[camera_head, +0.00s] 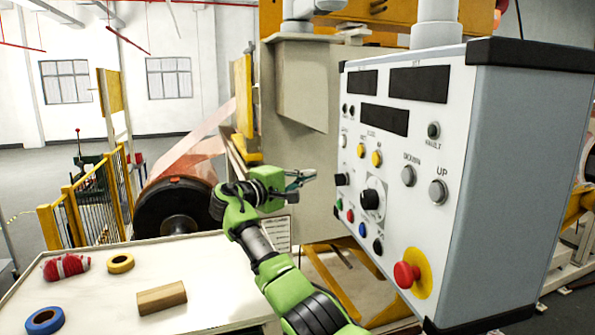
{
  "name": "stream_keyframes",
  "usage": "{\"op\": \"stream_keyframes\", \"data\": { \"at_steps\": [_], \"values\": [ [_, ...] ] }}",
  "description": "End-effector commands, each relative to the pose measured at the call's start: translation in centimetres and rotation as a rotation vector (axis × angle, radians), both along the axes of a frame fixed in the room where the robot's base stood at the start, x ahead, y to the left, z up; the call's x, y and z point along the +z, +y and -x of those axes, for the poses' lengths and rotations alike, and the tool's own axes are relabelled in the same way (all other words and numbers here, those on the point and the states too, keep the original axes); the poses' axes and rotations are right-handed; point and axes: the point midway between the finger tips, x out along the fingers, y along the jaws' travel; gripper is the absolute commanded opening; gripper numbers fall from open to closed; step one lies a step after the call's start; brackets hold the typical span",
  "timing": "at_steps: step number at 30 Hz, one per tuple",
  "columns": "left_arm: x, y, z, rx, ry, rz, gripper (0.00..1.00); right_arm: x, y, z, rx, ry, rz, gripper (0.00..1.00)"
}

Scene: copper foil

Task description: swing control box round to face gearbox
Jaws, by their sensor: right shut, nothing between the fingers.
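The control box (400,190) hangs large at the right, with a white front panel of dark displays, knobs, coloured buttons and a red emergency stop (406,274) on yellow. Its front faces left and toward me, and its grey side shows at the right. A grey post holds it from above. My right gripper (303,177), on a green arm, is shut and empty, left of the panel's left edge and apart from it as far as I can tell. My left gripper is not in view. No part is clearly recognisable as the gearbox.
A white table (100,300) at lower left holds a red bundle (66,267), a yellow tape roll (120,264), a blue tape roll (44,320) and a wooden block (161,298). Behind stand a beige machine housing (305,85), a copper foil roll and yellow railings (88,190).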

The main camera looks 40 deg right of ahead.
Motion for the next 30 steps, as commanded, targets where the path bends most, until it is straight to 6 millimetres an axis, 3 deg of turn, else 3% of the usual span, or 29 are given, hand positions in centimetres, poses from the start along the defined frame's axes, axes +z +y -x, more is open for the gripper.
{"op": "stream_keyframes", "data": {
  "at_steps": [1, 6, 12, 30],
  "values": [
    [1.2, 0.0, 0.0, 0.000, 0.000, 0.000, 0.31, 0.6, -1.1, -0.1, -0.003, 0.002, 0.000, 0.00],
    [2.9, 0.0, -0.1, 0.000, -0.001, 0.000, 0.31, 0.5, -4.2, -0.6, -0.002, 0.002, -0.002, 0.00],
    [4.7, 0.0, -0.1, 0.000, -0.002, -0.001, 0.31, 0.4, -6.0, 0.9, 0.000, -0.002, -0.001, 0.00],
    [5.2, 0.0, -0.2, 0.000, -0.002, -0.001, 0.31, 0.0, -7.0, 1.6, 0.001, -0.002, 0.000, 0.00]
  ]
}}
